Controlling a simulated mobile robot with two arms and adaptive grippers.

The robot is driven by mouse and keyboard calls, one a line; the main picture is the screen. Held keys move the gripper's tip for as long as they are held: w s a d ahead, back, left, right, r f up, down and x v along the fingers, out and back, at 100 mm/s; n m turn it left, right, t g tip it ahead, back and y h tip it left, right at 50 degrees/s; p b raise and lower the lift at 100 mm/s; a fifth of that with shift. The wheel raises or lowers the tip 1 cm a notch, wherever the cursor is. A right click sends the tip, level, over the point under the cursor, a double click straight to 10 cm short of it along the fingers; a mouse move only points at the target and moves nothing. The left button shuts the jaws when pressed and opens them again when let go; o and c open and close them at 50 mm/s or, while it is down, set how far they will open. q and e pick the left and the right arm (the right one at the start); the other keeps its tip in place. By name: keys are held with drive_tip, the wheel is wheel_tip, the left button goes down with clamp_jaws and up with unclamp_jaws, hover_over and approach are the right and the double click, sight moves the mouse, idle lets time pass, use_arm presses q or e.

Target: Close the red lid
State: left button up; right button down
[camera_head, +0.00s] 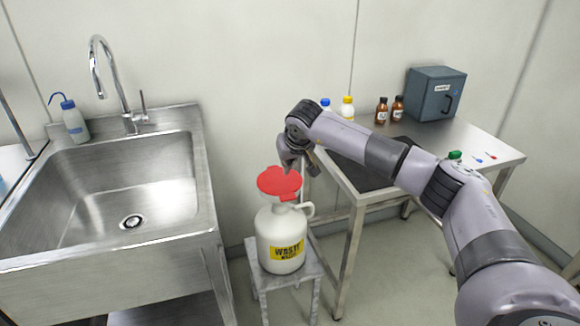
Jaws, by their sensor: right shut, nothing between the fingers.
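The container stands upright, with a yellow "WASTE" label and a side handle. My right gripper (289,172) points down at the back edge of the lid, shut with nothing in it. Its fingertips are at or very close to the lid; I cannot tell whether they touch. My left gripper is not in view.
The container stands on a small grey stool (257,277) between a steel sink (135,190) and a lab table (490,150). Brown bottles (382,111), a yellow-capped bottle (347,107) and a blue-grey box (436,93) stand at the table's back. My right arm crosses over the table.

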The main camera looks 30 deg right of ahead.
wheel_tip(320, 180, up, 4)
drive_tip(key=p, duration=0.3)
use_arm(q)
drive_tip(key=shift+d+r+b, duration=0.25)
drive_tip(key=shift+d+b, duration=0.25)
drive_tip(key=shift+b, duration=0.85)
use_arm(e)
drive_tip(key=s+a+f, duration=0.2)
drive_tip(key=s+f, duration=0.1)
drive_tip(key=s, duration=0.6)
drive_tip(key=shift+f, duration=0.2)
drive_tip(key=shift+s+a, duration=0.1)
